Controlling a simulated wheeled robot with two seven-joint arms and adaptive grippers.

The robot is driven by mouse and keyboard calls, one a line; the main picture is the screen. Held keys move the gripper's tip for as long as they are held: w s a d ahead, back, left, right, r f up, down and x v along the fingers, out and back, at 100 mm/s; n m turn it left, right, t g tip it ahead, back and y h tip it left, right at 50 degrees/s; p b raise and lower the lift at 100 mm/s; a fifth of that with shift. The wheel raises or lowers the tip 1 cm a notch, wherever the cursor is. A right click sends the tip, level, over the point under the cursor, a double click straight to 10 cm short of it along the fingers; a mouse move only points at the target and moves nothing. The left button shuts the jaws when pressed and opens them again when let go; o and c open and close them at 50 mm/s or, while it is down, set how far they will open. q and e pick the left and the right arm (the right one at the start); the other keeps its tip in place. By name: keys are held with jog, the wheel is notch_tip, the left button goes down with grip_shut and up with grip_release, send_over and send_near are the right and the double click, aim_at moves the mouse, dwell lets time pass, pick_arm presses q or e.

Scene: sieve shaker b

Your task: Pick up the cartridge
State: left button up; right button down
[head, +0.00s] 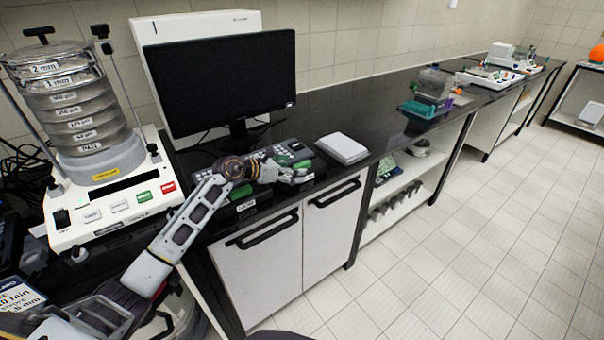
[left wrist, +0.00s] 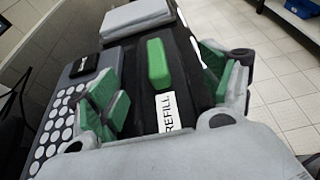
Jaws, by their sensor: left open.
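The cartridge appears to be the green rounded block (left wrist: 158,63) in the left wrist view. It lies on a black surface just beyond a white label reading REFILL (left wrist: 167,112). My left gripper (left wrist: 160,88) is open and empty, its green-padded fingers on either side of the line to the block, which lies a little beyond the fingertips. In the head view my left gripper (head: 302,172) reaches over the black counter; its green pads and the block are hard to tell apart there. My right gripper is not in view.
A sieve shaker (head: 85,110) stands at the left, and a monitor (head: 222,82) behind my arm. A flat grey-white device (head: 342,148) lies just right of my gripper. A keypad with round white keys (left wrist: 55,127) is beside the left finger. The counter's front edge is close.

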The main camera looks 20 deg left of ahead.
pick_arm(q)
jog(key=shift+w+d+f, duration=0.15)
jog(key=shift+w+d, duration=0.3)
jog(key=shift+w, duration=0.15)
jog(key=shift+w+d+f, duration=0.3)
jog(key=shift+w+d, duration=0.05)
jog(key=shift+w, duration=0.2)
jog(key=shift+w+d+f, duration=0.15)
jog(key=shift+w+d, duration=0.1)
jog(key=shift+w, duration=0.05)
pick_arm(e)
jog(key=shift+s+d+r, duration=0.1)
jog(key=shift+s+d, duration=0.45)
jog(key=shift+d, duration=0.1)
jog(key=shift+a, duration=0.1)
pick_arm(q)
jog(key=c, duration=1.4)
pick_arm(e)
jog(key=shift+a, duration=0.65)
